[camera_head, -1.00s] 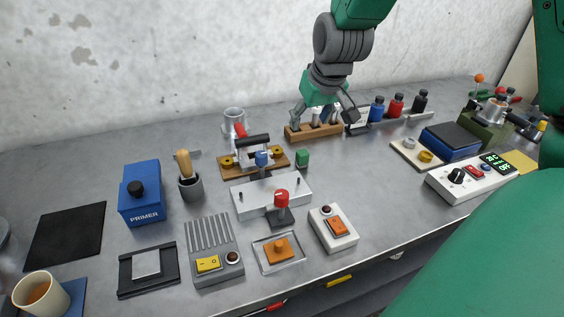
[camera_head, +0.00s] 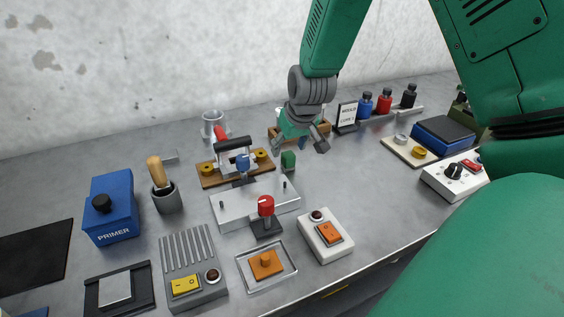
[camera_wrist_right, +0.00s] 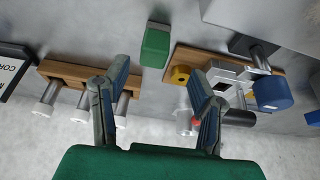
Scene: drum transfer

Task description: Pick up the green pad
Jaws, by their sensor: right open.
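The green pad (camera_head: 288,160) is a small green block standing on the grey bench, just right of the wooden board with the yellow knobs. In the right wrist view the green pad (camera_wrist_right: 155,47) lies ahead of and between my fingers, with a grey strip at its far end. My right gripper (camera_head: 300,146) is open and empty, above and slightly behind the pad in the head view. In the wrist view its two fingers (camera_wrist_right: 158,78) are spread apart, and neither touches the pad. My left gripper is not in view.
A wooden rack (camera_wrist_right: 62,76) with metal-capped items stands left of the pad in the wrist view. The wooden board (camera_head: 208,180) carries a clamp-like fixture and a blue knob. A silver block (camera_head: 232,206) lies in front. Bare bench is right of the pad.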

